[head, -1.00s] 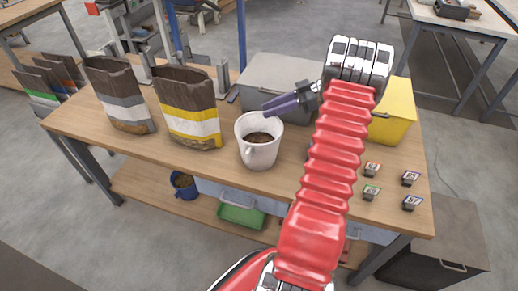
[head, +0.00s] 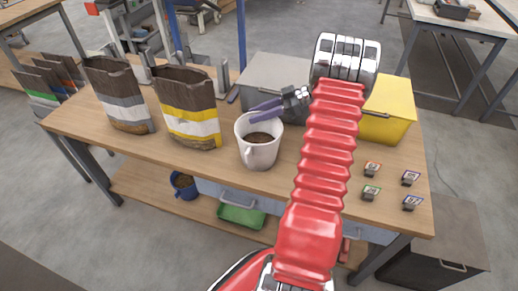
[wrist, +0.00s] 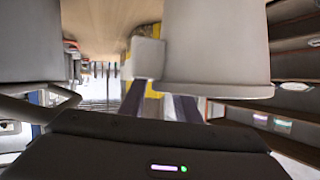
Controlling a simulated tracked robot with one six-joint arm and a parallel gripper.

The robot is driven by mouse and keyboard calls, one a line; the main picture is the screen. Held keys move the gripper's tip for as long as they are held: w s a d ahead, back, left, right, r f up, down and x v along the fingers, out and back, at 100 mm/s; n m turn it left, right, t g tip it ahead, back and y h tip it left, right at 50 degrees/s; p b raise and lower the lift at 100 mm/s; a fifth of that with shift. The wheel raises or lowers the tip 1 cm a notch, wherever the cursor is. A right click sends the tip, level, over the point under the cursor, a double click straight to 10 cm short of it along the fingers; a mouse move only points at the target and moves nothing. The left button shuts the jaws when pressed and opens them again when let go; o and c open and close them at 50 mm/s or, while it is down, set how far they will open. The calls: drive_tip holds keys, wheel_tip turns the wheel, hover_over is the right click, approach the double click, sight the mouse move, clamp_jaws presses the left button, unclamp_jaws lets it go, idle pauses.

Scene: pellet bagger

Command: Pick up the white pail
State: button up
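The white pail (head: 262,152) stands upright on the wooden bench, with dark brown contents inside and its handle facing front left. In the wrist view the pail (wrist: 215,45) fills the upper middle, with its handle at its left side. My gripper (head: 253,112) has two purple fingers and is at the pail's far rim, pointing left. In the wrist view the fingers (wrist: 160,102) are apart, with a gap between them, and overlap the pail's rim area. I cannot tell whether they touch the pail.
A bag with a yellow band (head: 190,122) stands close left of the pail, and a grey-banded bag (head: 122,108) beyond it. A grey bin (head: 275,75) is behind, a yellow bin (head: 388,120) at right. Several small labelled blocks (head: 371,169) lie at front right.

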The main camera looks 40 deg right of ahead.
drive_tip(key=shift+c, duration=0.3)
clamp_jaws()
drive_tip(key=shift+r, duration=0.1)
wheel_tip(320, 180, up, 10)
idle(0.8)
idle(0.4)
